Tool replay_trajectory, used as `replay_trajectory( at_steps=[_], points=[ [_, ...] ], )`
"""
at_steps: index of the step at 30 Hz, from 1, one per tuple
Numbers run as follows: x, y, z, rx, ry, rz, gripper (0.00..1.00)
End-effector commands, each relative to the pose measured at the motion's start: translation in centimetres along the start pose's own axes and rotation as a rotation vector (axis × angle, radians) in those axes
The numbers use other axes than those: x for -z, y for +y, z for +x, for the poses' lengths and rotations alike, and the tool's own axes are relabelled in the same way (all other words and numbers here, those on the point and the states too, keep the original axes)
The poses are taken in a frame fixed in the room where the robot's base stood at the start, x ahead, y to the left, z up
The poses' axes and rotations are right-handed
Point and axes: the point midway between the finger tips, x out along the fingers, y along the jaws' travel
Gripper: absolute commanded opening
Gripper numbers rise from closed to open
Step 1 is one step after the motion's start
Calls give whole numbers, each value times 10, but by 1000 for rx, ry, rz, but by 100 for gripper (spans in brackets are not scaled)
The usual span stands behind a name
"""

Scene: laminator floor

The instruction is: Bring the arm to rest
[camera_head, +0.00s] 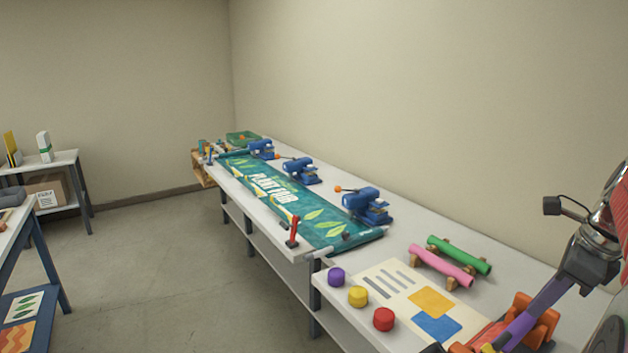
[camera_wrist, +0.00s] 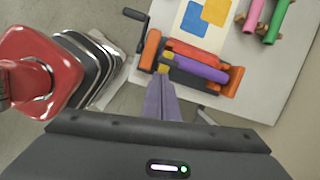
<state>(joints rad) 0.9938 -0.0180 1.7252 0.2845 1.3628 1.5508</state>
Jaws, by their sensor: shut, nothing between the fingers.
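My gripper (camera_head: 546,298) is at the lower right in the head view, its slim purple-grey fingers pointing down toward the bench. In the wrist view my gripper (camera_wrist: 161,86) has its fingers together, with nothing between them. The fingertips are close to an orange-ended roller machine (camera_wrist: 232,82) with red and purple rollers. That machine (camera_head: 541,329) is partly cut off by the frame edge in the head view. I cannot tell whether the fingers touch it.
The long white bench (camera_head: 506,267) runs along the right wall, with a teal banner (camera_head: 290,203), blue presses (camera_head: 367,204) and pink (camera_head: 441,266) and green (camera_head: 459,255) rolls. Coloured caps (camera_head: 384,319) lie near its front edge. A crank handle (camera_wrist: 135,14) projects beside the machine. The floor (camera_head: 150,270) is open.

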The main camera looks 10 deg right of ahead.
Motion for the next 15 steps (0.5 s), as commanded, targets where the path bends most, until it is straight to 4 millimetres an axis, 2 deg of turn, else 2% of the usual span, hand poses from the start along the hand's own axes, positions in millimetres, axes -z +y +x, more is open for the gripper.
replay_trajectory(
  at_steps=[1,6,15],
  points=[
    [-13,10,2,4,6,-78,0],
    [-51,47,13,21,30,-392,0],
    [-100,119,33,54,68,-955,0]
  ],
)
